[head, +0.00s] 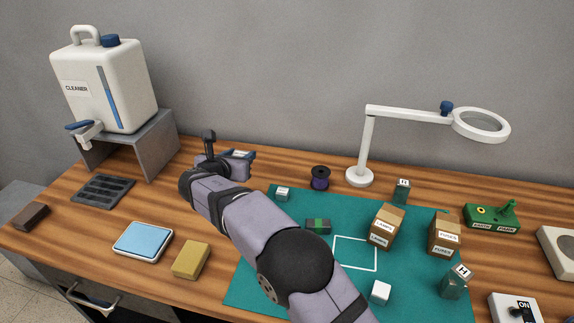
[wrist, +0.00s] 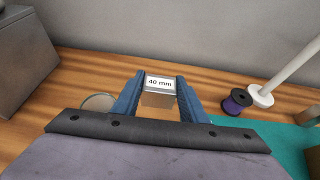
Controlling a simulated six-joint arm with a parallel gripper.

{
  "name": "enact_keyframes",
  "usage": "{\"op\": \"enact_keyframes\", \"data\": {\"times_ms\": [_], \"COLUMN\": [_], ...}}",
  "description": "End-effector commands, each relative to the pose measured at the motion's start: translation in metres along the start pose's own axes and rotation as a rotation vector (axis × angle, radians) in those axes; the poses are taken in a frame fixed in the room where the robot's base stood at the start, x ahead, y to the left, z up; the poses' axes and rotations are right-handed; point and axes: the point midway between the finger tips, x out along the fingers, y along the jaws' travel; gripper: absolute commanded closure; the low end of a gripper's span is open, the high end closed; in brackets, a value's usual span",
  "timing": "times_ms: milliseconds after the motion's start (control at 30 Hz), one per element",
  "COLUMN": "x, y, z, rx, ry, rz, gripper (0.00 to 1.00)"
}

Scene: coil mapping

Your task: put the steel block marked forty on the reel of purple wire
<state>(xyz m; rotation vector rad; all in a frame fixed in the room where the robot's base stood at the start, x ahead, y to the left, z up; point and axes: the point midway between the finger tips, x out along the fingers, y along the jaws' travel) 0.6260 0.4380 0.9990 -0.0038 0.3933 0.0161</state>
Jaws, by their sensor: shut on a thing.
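The steel block marked "40 mm" (wrist: 159,99) is between the blue fingers of my gripper (wrist: 160,84) in the wrist view, its label facing up. My gripper (head: 240,156) is shut on it. In the head view only a bit of the block's pale top shows between the fingers. The reel of purple wire (head: 320,177) stands upright on the wooden bench, to the right of my gripper and apart from it. The reel also shows in the wrist view (wrist: 236,102), right of the fingers. Its top looks clear.
A white magnifier lamp (head: 360,176) stands just right of the reel. The green mat (head: 262,258) lies in front, with small blocks and cartons (head: 386,227). A cleaner jug (head: 105,85) sits on a grey stand (head: 160,140) at left. A round rim (wrist: 98,102) shows behind my left finger.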

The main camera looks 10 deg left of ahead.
Motion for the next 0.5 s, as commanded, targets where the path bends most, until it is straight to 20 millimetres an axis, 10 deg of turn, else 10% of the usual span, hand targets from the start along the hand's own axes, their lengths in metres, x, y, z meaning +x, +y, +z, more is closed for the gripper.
{"op": "enact_keyframes", "data": {"times_ms": [267, 500], "x": [0.019, 0.035], "y": [-0.045, -0.128], "z": [0.037, 0.102], "rx": [0.033, 0.083], "ry": [-0.006, -0.005], "rz": [-0.069, -0.188], "gripper": [0.88, 0.88]}}
